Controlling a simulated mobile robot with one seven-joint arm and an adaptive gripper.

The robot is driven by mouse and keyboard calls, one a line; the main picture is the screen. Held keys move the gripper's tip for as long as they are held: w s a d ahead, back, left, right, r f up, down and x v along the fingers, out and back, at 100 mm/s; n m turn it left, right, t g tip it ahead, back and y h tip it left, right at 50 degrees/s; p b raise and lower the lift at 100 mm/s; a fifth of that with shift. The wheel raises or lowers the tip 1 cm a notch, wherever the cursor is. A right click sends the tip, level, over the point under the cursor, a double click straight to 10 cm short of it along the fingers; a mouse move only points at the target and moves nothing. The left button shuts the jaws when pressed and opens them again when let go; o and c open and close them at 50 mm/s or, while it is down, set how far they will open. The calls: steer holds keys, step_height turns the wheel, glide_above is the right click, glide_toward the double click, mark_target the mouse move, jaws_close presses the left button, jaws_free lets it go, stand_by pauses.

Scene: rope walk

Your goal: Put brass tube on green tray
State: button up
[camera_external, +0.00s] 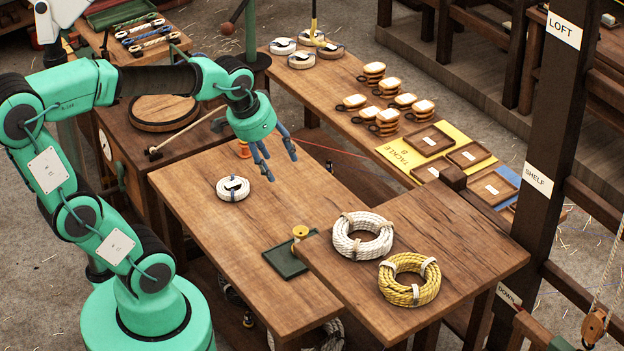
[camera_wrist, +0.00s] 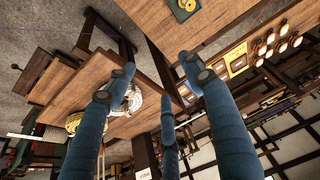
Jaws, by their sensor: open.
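The brass tube (camera_external: 300,232) is a short yellow piece at the back edge of the green tray (camera_external: 283,262), by the corner of the raised board. I cannot tell whether it rests on the tray or beside it. In the wrist view, a dark green piece with yellow round parts (camera_wrist: 186,7) at the top edge seems to be these two, cut off by the frame. My gripper (camera_external: 280,167) is open and empty, in the air above the back of the worktable.
A white rope coil (camera_external: 362,236) and a yellow coil (camera_external: 409,279) lie on the raised board. A small white coil (camera_external: 233,188) lies on the worktable (camera_external: 230,245), left of my fingers. A small orange item (camera_external: 243,149) is behind my gripper. The middle of the worktable is clear.

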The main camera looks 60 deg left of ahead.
steer(key=s+d+r+m+t, duration=0.1)
steer(key=s+d+r, duration=0.1)
steer(key=s, duration=0.6)
steer(key=shift+s+d+r, duration=0.3)
steer(key=shift+d+r, duration=0.1)
step_height(320, 180, down, 4)
steer(key=b, duration=0.3)
steer(key=shift+r+b, duration=0.1)
steer(key=shift+b, duration=0.25)
steer(key=shift+r, duration=0.1)
stand_by(0.6)
